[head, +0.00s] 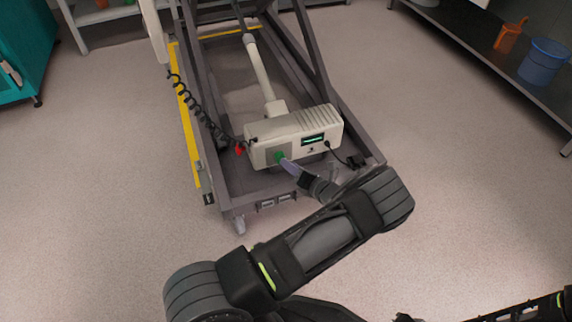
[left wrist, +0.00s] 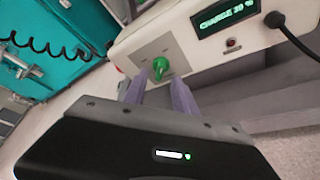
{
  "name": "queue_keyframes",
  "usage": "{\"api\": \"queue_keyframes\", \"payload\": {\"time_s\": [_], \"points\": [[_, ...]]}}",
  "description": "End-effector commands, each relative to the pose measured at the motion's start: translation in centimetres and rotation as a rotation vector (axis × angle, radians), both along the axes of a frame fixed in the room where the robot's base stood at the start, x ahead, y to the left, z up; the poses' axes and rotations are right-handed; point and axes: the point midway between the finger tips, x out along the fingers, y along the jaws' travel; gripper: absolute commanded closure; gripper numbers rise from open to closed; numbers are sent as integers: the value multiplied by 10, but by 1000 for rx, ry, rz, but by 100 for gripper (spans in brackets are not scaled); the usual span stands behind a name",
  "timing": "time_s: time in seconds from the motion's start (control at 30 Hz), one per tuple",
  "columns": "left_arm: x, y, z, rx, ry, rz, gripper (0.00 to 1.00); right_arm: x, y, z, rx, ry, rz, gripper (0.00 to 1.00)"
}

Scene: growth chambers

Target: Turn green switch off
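The green switch (head: 280,157) is a small knob on the front of a beige control box (head: 312,122). In the left wrist view the switch (left wrist: 160,66) sits on a grey plate and looks roughly upright. My left gripper (head: 290,168) is at the box front, by the switch. In the left wrist view its two purple fingers (left wrist: 160,82) are apart, with the switch showing between and just beyond their tips. I cannot tell whether they touch it. My right gripper does not show.
The box is on a dark wheeled lift frame (head: 322,45) with a yellow side strip. A lit display (left wrist: 227,20) reads a charge level. A black cable (left wrist: 295,38) plugs in beside it. A red button (head: 239,150) is at the box's left end. Open floor surrounds the frame.

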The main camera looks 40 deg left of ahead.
Motion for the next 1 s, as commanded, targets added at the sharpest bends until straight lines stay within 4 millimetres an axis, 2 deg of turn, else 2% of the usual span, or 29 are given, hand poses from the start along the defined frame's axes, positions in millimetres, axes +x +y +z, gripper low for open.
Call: {"api": "queue_keyframes", "payload": {"time_s": [0.1, 0.23, 0.57, 0.9, 1.0], "points": [[6, 17, -8, -1, -1, 1, 67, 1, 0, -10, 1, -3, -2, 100], [9, 27, -10, -1, 0, 0, 67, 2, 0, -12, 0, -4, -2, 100], [11, 30, -9, -2, 0, -1, 68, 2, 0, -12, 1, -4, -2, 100], [10, 30, -9, -2, 0, -1, 96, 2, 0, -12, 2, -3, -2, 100], [10, 30, -9, -2, 0, -1, 100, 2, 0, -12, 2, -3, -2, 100]]}}
